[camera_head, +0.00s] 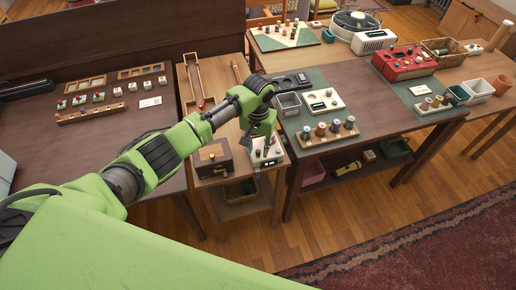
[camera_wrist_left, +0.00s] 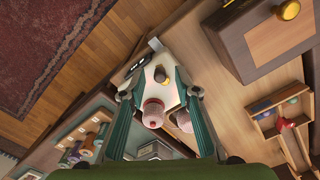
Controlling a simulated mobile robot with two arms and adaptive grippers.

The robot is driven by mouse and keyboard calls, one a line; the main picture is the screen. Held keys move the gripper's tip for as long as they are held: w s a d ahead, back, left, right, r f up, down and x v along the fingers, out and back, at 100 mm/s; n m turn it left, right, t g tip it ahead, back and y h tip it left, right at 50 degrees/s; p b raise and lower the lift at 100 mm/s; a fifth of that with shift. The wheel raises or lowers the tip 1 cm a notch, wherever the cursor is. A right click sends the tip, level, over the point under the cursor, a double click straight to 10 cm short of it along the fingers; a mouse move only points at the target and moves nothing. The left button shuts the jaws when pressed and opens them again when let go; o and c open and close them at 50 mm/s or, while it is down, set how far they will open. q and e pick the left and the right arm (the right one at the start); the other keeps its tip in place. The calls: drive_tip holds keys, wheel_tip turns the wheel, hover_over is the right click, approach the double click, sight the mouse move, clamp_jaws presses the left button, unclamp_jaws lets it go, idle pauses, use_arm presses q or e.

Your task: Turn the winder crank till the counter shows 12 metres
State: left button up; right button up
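The winder is a small white device (camera_head: 276,152) on the front of the narrow wooden table. A dark counter display (camera_head: 267,163) is on its front face; I cannot read its digits. In the left wrist view the winder (camera_wrist_left: 143,85) lies between my fingers, with a small round knob (camera_wrist_left: 160,75), perhaps the crank's, and two pale spools (camera_wrist_left: 152,112). My left gripper (camera_head: 257,142) points down over the winder. In the left wrist view its fingers (camera_wrist_left: 158,94) are spread apart with nothing gripped. My right gripper is not in view.
A brown wooden box (camera_head: 212,160) stands just left of the winder. A rack of thread spools (camera_head: 327,134) and a white tray (camera_head: 322,102) are on the table to the right. A long wooden tray (camera_head: 194,82) lies behind. Free floor is in front.

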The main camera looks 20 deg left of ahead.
use_arm(q)
drive_tip(key=shift+f, duration=0.55)
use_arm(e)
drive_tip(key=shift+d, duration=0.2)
use_arm(q)
clamp_jaws()
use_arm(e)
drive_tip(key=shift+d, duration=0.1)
use_arm(q)
drive_tip(key=shift+m, duration=0.3)
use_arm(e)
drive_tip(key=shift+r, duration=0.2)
